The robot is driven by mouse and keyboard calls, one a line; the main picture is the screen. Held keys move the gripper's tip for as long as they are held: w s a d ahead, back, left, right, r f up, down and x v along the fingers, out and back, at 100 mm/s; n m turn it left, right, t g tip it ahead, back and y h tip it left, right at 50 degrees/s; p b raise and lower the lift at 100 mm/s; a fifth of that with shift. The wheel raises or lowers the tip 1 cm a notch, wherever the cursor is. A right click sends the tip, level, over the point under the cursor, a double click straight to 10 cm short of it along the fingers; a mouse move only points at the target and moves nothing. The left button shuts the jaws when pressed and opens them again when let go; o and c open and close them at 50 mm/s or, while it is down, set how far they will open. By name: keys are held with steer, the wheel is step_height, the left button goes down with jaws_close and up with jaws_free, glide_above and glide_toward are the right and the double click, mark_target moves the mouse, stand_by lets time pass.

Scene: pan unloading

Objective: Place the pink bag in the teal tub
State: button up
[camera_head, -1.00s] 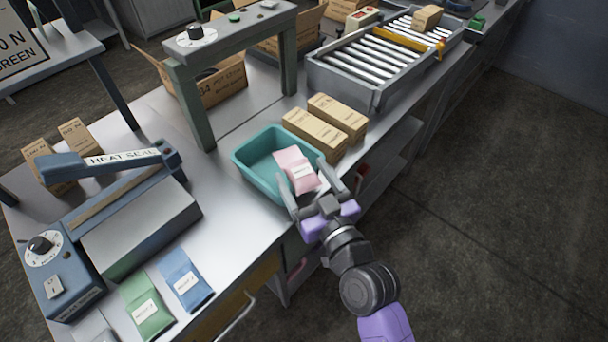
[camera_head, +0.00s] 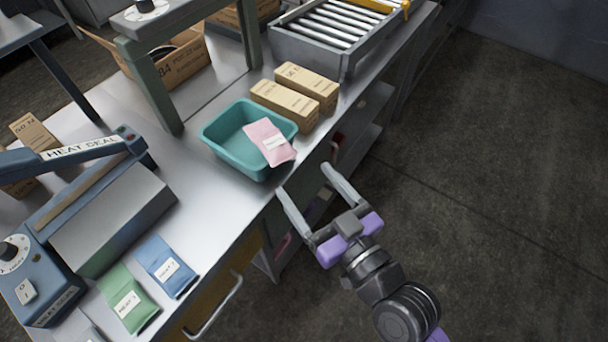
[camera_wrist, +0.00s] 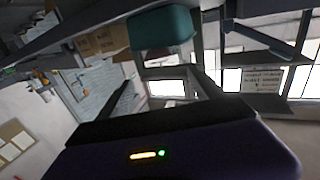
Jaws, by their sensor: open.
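The pink bag (camera_head: 270,142) with a white label lies tilted in the teal tub (camera_head: 222,150), at its right side. Its lower end rests on or over the tub's front right rim. The tub stands on the metal bench near the front edge. My gripper (camera_head: 310,190) is open and empty, apart from the bag, in front of the bench edge and to the lower right of the tub. In the wrist view the teal tub (camera_wrist: 160,28) shows at the top, beyond my open fingers (camera_wrist: 160,85); the bag cannot be made out there.
Two cardboard boxes (camera_head: 295,92) stand just behind and right of the tub. A heat sealer (camera_head: 90,200) is at the left, with a green bag (camera_head: 127,298) and a blue bag (camera_head: 165,266) in front. A grey-green frame (camera_head: 150,85) stands behind the tub. Open floor lies right.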

steer(key=shift+s+d, duration=0.1)
steer(key=shift+s, duration=0.05)
steer(key=s+d+f+m+h, duration=0.2)
steer(key=s+d+f+h, duration=0.1)
steer(key=s+d, duration=0.55)
steer(key=s+d+f+m+h, duration=0.2)
steer(key=s+d+f+h, duration=0.15)
steer(key=s+d, duration=0.45)
steer(key=s+r+m+h, duration=0.2)
steer(key=s+r, duration=0.1)
steer(key=s, duration=0.7)
steer(key=shift+s+d+r+g, duration=0.2)
steer(key=shift+s+g, duration=0.05)
steer(key=shift+g, duration=0.15)
steer(key=shift+h, duration=0.25)
